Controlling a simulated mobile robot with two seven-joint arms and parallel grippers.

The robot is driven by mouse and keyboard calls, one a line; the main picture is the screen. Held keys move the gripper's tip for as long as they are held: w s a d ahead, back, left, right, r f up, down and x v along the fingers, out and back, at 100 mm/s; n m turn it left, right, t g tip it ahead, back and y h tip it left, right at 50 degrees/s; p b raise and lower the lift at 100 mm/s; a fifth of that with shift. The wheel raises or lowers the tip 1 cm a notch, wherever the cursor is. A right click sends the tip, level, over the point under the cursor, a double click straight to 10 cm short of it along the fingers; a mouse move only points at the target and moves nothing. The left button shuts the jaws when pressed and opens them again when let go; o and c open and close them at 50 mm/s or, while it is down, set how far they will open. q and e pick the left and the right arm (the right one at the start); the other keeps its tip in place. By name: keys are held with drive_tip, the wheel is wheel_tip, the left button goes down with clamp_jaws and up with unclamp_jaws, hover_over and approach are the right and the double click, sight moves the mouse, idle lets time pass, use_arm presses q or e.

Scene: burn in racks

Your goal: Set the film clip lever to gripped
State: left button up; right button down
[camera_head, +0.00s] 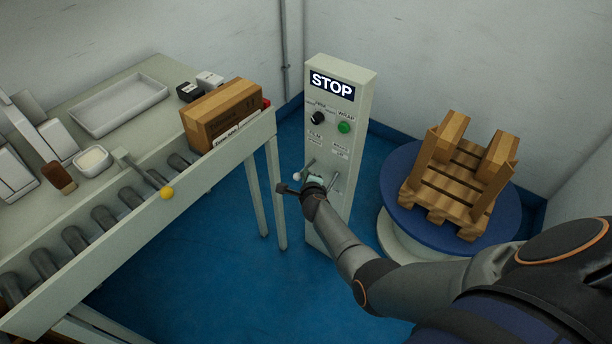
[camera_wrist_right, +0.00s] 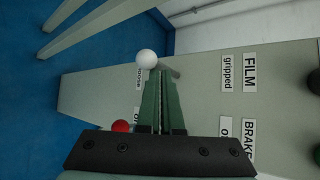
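The control post (camera_head: 340,110) stands upright with a STOP sign. The film clip lever (camera_head: 308,166) has a white ball end and points down, away from the FILM label (camera_head: 315,138). In the right wrist view its white ball (camera_wrist_right: 147,58) is by the "loose" label; the "gripped" label (camera_wrist_right: 229,72) is farther right. My right gripper (camera_head: 290,188) is low at the post's front, just below the ball. In the wrist view its green fingers (camera_wrist_right: 162,78) are together with only a thin line between them, their tips close beside the ball and shaft. Contact is unclear. My left gripper is out of view.
A second lever with a red ball (camera_wrist_right: 121,126) sits close beside my right fingers. The post also has a black knob (camera_head: 317,118) and a green button (camera_head: 344,127). A roller conveyor with a cardboard box (camera_head: 222,113) is left; a pallet (camera_head: 462,178) on a turntable is right.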

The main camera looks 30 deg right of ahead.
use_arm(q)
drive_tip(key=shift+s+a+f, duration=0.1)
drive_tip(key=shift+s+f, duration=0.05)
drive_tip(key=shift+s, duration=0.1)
use_arm(e)
drive_tip(key=shift+r, duration=0.15)
idle(0.8)
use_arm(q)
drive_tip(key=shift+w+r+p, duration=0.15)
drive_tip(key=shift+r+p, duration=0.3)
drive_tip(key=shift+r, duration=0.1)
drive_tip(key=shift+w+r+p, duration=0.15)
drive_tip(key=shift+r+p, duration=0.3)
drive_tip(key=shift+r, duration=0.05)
use_arm(e)
drive_tip(key=shift+r, duration=0.75)
